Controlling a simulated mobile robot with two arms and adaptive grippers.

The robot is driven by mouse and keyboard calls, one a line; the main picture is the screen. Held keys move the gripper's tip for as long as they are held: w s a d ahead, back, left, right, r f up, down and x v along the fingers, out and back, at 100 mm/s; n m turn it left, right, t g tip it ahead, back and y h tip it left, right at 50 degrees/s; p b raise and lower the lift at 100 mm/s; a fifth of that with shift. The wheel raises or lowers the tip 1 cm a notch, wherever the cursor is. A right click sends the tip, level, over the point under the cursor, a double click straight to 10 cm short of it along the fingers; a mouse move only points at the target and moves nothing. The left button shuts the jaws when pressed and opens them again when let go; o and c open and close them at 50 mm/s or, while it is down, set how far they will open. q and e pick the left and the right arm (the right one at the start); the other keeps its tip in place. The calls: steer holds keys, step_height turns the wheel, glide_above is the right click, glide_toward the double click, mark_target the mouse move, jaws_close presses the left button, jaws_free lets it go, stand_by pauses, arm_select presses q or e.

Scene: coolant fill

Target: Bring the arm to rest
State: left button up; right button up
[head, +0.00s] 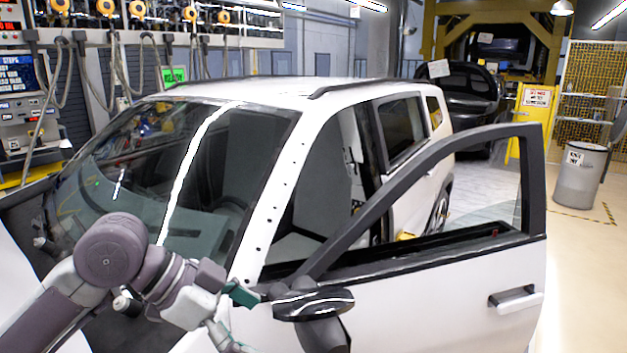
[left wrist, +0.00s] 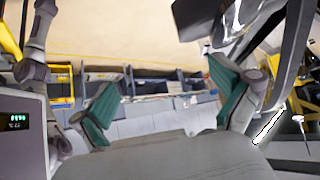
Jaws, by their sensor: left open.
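My left arm reaches in from the lower left of the head view, in front of the white car's windshield (head: 150,180). My left gripper (head: 238,320) is beside the car's black side mirror (head: 313,304), near the base of the windshield pillar. In the left wrist view the two green-padded fingers of the gripper (left wrist: 165,100) are spread wide, with nothing between them. A dark, glossy part shows beyond the right finger; I cannot tell for sure what it is. My right gripper is in neither view.
The white car (head: 420,180) stands with its front door (head: 430,300) swung open. A wall of hoses and a console (head: 20,100) are at the left. A grey bin (head: 580,178) stands at the right, with open floor around it. A grey device with a green display (left wrist: 18,122) is at the wrist view's left.

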arm_select(q)
steer(key=s+f+n+t+y, duration=0.1)
steer(key=s+f+n, duration=0.15)
steer(key=f, duration=0.75)
steer(key=s+f+n+t+y, duration=0.1)
steer(key=s+f+n+t, duration=0.15)
steer(key=f, duration=0.65)
steer(key=s+a+f+n+g+y, duration=0.2)
steer(key=s+a+f+n+y, duration=0.6)
steer(key=s+a+f, duration=0.55)
step_height(320, 180, down, 32)
steer(key=s+d+g+h+b, duration=0.1)
steer(key=s+d+b, duration=0.1)
steer(key=b, duration=0.5)
steer(key=s+a+f+b, duration=0.1)
steer(key=s+f+b, duration=0.1)
steer(key=s+f, duration=0.6)
steer(key=s+a+f+g+b, duration=0.1)
steer(key=s+a+f+b, duration=0.1)
steer(key=s+f, duration=0.7)
step_height(320, 180, down, 6)
steer(key=shift+s+a+r+b, duration=0.2)
steer(key=shift+b, duration=0.65)
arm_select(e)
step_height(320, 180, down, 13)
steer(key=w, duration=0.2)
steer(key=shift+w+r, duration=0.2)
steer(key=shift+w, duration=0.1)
